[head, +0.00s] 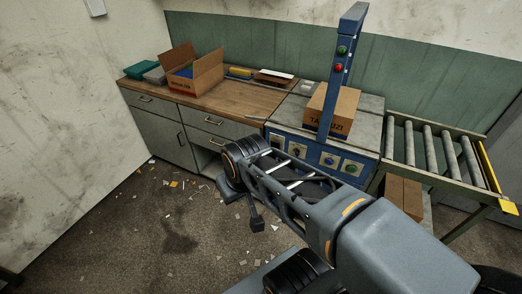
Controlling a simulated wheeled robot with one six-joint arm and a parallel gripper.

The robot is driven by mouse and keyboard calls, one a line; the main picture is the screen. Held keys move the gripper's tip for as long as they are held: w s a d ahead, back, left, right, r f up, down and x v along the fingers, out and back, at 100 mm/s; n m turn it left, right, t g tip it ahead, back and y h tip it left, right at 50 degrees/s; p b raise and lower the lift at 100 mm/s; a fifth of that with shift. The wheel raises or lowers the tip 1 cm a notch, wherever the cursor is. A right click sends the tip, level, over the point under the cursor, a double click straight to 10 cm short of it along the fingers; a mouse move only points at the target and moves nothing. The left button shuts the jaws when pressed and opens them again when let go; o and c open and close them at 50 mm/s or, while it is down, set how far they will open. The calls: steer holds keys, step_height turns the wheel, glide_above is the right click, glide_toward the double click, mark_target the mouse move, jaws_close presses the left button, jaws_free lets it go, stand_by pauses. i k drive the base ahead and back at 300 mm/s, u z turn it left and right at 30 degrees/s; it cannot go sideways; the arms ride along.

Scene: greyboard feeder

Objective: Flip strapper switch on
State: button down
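The strapper (312,142) is a blue-fronted machine with a grey top and a tall blue post (340,85), at the right of the counter. Its front panel carries several pale switch plates, among them a dark-knobbed switch (297,150), one with a blue knob (328,160) and one with a green knob (350,169). They are too small to tell any on or off position. The post bears a green button (342,50) and a red button (338,68). My gripper (256,222) seems to be the small dark part below my arm's bend, in front of the cabinets and apart from the panel; its fingers are unclear.
A printed carton (340,112) stands on the strapper's top behind the post. A roller conveyor (435,150) adjoins at right, with a brown box (405,195) below it. An open carton (195,75) sits on the wooden counter (235,101). Scraps litter the open floor (130,230).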

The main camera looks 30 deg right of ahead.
mark_target(273, 144)
steer(key=z, duration=0.35)
steer(key=k, duration=0.7)
steer(key=u, duration=0.75)
steer(key=i, duration=1.1)
steer(key=z, duration=0.9)
